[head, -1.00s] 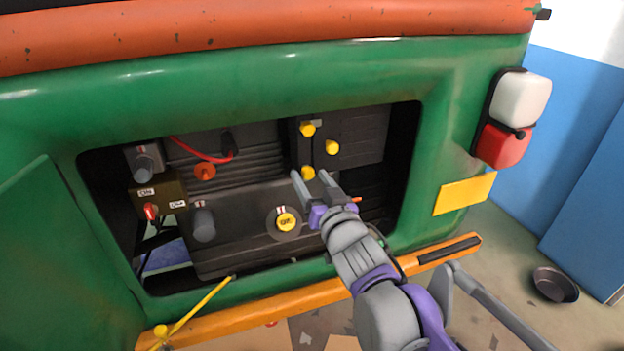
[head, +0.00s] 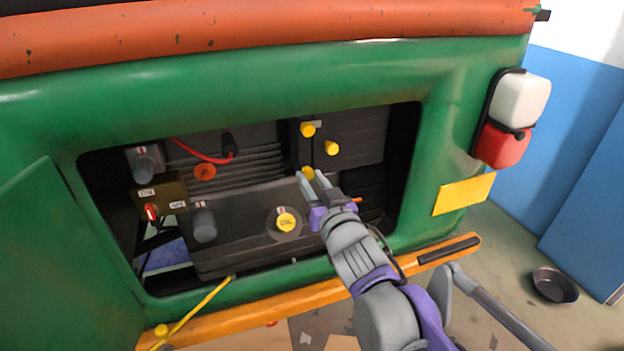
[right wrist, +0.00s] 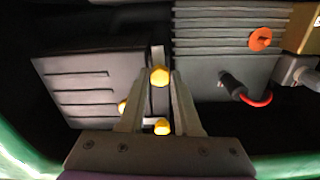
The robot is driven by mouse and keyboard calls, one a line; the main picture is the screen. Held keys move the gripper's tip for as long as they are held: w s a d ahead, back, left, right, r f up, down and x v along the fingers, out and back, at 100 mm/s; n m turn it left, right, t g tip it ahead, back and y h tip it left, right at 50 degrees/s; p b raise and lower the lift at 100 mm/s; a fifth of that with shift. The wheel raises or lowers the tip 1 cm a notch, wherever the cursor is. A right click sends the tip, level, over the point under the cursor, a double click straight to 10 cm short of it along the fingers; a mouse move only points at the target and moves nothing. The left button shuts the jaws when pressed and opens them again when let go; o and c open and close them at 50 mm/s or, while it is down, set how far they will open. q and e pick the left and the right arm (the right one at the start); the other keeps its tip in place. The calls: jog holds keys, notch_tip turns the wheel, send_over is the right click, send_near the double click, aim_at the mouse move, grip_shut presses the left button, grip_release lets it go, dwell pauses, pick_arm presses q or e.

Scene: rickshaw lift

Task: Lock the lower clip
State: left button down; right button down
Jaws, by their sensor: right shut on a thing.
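The lower clip has a yellow knob (head: 307,171) at the bottom left of the dark ribbed box (head: 362,135) inside the open engine bay. My right gripper (head: 311,176) reaches in from below and is shut on this knob, which is partly hidden by its fingertips. In the right wrist view, which is upside down, the lower clip knob (right wrist: 159,76) sits between the two fingertips. The upper clip knob (head: 308,129) is above it, and another yellow knob (head: 332,148) is to the right. My left gripper is not in view.
The green body (head: 260,75) frames the bay opening closely around my right arm. An orange bumper (head: 300,297) runs below. A yellow oil cap (head: 285,222), an orange cap (head: 205,171) and a red-knobbed ON/OFF switch (head: 151,213) are left of the gripper.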

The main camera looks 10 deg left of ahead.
jog(key=n+p, duration=0.2)
jog(key=n, duration=0.3)
jog(key=shift+r, duration=0.1)
jog(key=n+p, duration=0.2)
jog(key=n, duration=0.2)
jog(key=n+p, duration=0.2)
jog(key=n, duration=0.2)
jog(key=shift+n+p, duration=0.35)
jog(key=shift+n, duration=0.05)
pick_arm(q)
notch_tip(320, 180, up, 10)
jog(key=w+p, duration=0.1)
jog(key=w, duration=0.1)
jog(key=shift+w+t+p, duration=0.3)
pick_arm(e)
jog(key=shift+n, duration=1.7)
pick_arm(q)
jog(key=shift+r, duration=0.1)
pick_arm(e)
jog(key=shift+d, duration=0.1)
jog(key=c, duration=0.6)
grip_release()
